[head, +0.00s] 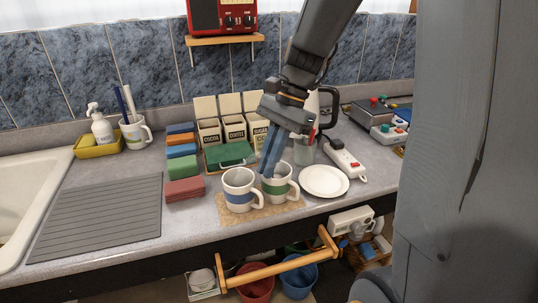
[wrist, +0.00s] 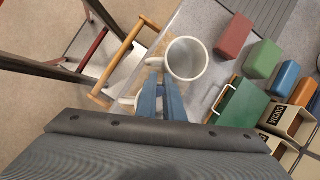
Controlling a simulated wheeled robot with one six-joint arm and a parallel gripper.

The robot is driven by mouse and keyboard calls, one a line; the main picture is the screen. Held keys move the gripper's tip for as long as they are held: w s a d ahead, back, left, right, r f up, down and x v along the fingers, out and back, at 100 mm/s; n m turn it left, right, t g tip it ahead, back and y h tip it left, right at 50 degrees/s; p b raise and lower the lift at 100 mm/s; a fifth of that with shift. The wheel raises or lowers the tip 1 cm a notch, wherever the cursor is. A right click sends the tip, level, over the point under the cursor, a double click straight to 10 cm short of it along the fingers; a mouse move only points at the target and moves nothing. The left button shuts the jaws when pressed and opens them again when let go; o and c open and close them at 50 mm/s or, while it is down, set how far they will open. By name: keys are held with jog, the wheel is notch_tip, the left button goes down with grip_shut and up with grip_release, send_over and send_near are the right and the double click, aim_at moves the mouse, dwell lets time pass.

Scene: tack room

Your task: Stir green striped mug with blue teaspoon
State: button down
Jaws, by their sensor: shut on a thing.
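The green striped mug (head: 279,187) stands upright on a tan mat on the counter; in the wrist view it is mostly hidden behind my fingers. My gripper (head: 268,168) points down at this mug, its blue fingers reaching its rim. The fingers also show in the wrist view (wrist: 163,88). They are shut on what I take to be the blue teaspoon, which I cannot pick out between them. Whether its bowl is inside the mug is hidden.
A blue striped mug (head: 238,194) stands close on the left, also in the wrist view (wrist: 187,59). A white plate (head: 324,181) and power strip (head: 345,160) lie to the right. Canisters (head: 233,128) and a green box (head: 229,155) stand behind. The grooved mat (head: 100,215) is clear.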

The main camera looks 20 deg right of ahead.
jog(key=d+p, duration=0.1)
jog(key=w+d+p, duration=0.1)
jog(key=shift+p, duration=0.35)
jog(key=s+a+p, duration=0.1)
jog(key=a+p, duration=0.1)
jog(key=p, duration=0.1)
jog(key=shift+s+r, duration=0.1)
jog(key=shift+s, duration=0.05)
jog(key=shift+w+d+p, duration=0.2)
jog(key=shift+d+p, duration=0.3)
jog(key=shift+d, duration=0.05)
jog(key=shift+w+d+p, duration=0.2)
jog(key=shift+d+p, duration=0.3)
jog(key=shift+d, duration=0.05)
jog(key=shift+w+a+p, duration=0.35)
jog(key=shift+w, duration=0.2)
jog(key=shift+s+a+p, duration=0.25)
jog(key=shift+s+p, duration=0.3)
jog(key=shift+p, duration=0.25)
jog(key=shift+w+r, duration=0.1)
jog(key=shift+r, duration=5.15)
